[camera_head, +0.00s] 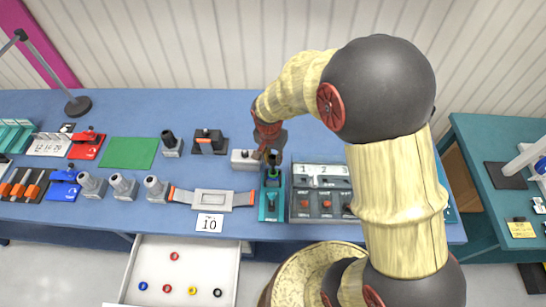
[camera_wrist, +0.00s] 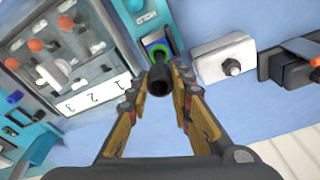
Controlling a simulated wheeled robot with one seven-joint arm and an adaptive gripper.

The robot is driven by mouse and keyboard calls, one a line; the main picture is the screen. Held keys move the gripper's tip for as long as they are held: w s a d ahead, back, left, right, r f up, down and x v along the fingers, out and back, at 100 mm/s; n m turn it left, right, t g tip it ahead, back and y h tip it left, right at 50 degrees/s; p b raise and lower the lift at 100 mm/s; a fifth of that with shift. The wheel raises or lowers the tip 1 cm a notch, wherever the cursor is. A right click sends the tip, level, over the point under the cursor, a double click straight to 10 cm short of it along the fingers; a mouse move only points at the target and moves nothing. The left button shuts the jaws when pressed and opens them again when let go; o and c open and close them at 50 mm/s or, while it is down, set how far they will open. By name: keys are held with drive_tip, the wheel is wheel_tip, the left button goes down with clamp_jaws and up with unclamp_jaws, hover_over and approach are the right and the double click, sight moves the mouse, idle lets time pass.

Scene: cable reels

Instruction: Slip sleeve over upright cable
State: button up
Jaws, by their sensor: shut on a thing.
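My gripper (camera_wrist: 159,84) is shut on a short black sleeve (camera_wrist: 160,80), which sits between the fingertips in the wrist view. In the head view my gripper (camera_head: 267,153) is above the back end of a narrow teal fixture (camera_head: 270,206). Just beyond the sleeve, the wrist view shows a green ring (camera_wrist: 150,45) with a blue edge on that fixture (camera_wrist: 140,18). A dark upright piece, likely the cable, shows at the ring, but the sleeve partly hides it. I cannot tell whether the sleeve is around the cable or only above it.
A grey panel (camera_head: 322,207) with orange knobs stands close right of the fixture. A white box (camera_head: 243,160) with a dark knob stands close left. An open white drawer (camera_head: 184,250) juts out below the blue table.

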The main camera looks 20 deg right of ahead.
sight(271, 160)
drive_tip(key=shift+f, duration=0.4)
drive_tip(key=o, duration=0.8)
drive_tip(key=shift+o, duration=0.2)
wheel_tip(271, 160, up, 12)
drive_tip(key=s+a, duration=0.1)
idle(0.6)
